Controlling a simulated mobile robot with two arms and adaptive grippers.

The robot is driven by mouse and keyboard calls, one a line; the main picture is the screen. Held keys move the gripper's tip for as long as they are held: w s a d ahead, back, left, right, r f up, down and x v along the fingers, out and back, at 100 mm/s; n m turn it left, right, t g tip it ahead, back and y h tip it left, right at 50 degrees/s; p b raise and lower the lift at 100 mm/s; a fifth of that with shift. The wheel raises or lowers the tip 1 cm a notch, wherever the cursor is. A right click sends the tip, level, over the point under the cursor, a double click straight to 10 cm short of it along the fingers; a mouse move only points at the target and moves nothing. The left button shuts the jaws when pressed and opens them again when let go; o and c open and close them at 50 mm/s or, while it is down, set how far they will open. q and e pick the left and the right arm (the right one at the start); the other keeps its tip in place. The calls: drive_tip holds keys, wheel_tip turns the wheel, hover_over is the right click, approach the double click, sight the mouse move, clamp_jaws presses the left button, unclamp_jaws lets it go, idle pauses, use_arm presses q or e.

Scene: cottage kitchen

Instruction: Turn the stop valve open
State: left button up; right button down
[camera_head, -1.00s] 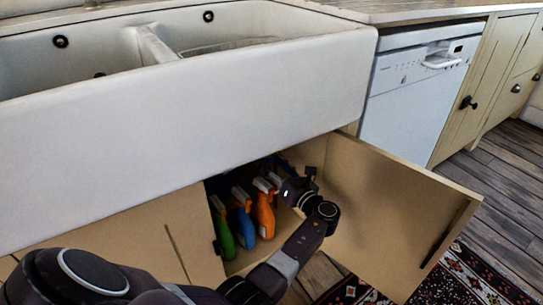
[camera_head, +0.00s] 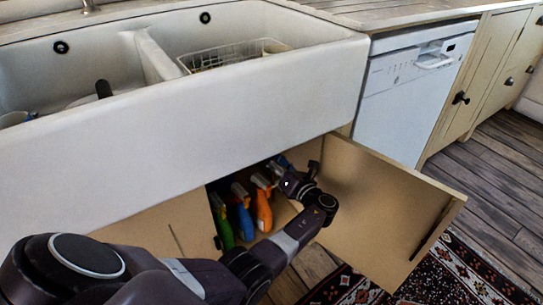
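My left arm comes in from the lower left and reaches into the open cabinet under the sink. My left gripper (camera_head: 287,181) is at the upper right of the cabinet opening, beside the spray bottles and near the open door (camera_head: 385,200). It is small and dark, and I cannot tell whether its fingers are open or shut. I cannot make out the stop valve. The inside of the cabinet is shaded and partly hidden by the sink front and my arm. My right gripper is not in view.
Green (camera_head: 224,232), blue (camera_head: 244,220) and orange (camera_head: 263,210) spray bottles stand close to my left gripper. The white sink (camera_head: 190,125) overhangs the cabinet. A white dishwasher (camera_head: 405,95) is to the right. A patterned rug (camera_head: 455,280) lies on the wooden floor.

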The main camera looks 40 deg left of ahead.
use_arm(q)
drive_tip(key=shift+s+a+r, duration=0.1)
drive_tip(key=shift+a+r, duration=0.2)
drive_tip(key=shift+a, duration=0.15)
drive_tip(key=o, duration=1.6)
drive_tip(key=shift+d+f, duration=0.2)
drive_tip(key=v, duration=1.2)
drive_tip(key=shift+c, duration=0.6)
